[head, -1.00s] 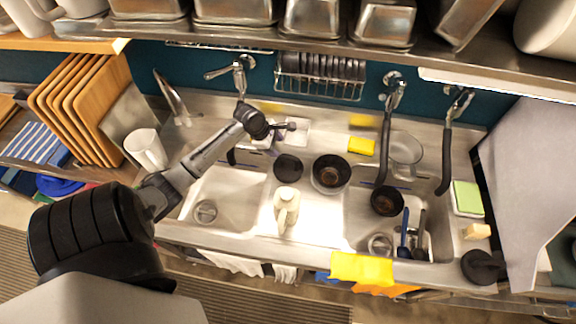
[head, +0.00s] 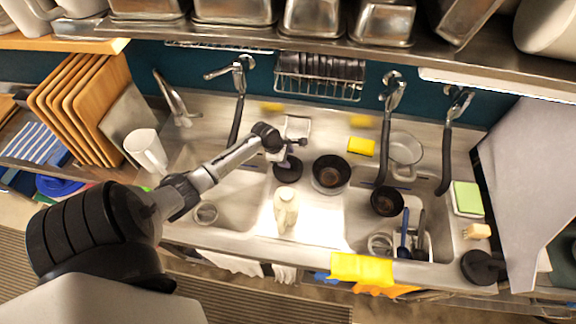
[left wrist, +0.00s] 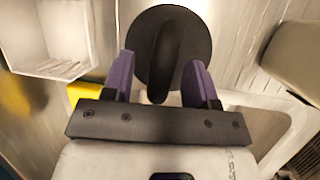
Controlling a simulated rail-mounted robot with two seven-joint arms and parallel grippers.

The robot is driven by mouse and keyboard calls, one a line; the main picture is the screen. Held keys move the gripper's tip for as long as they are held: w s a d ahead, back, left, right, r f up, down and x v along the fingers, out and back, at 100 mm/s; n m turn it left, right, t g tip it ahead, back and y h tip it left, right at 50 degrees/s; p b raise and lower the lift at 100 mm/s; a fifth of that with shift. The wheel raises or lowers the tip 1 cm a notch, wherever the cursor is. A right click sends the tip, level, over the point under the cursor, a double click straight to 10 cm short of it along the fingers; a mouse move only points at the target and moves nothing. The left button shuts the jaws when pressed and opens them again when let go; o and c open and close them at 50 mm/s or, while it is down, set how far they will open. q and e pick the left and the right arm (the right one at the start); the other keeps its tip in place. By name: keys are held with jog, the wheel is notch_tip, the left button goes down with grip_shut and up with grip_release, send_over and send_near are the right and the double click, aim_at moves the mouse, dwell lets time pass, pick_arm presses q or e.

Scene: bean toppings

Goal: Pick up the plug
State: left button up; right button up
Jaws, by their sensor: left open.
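The plug is a black round disc with a raised grip. In the head view the plug (head: 287,172) lies on the steel counter between the two sinks, partly under my left gripper (head: 292,148). In the left wrist view the plug (left wrist: 186,32) is straight ahead of the fingertips. My left gripper (left wrist: 160,65) is open, with a purple finger on each side of the plug's raised grip. Whether the fingers touch it cannot be told. My right gripper is not in view.
A pale bottle (head: 286,208) stands just in front of the plug. A black bowl (head: 331,173) is close on its right, and a white square dish (head: 298,124) behind it. A yellow sponge (head: 361,147) lies farther right. A second black disc (head: 480,267) sits at far right.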

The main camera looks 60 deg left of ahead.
pick_arm(q)
jog(key=shift+f, duration=0.1)
grip_shut()
dwell(0.4)
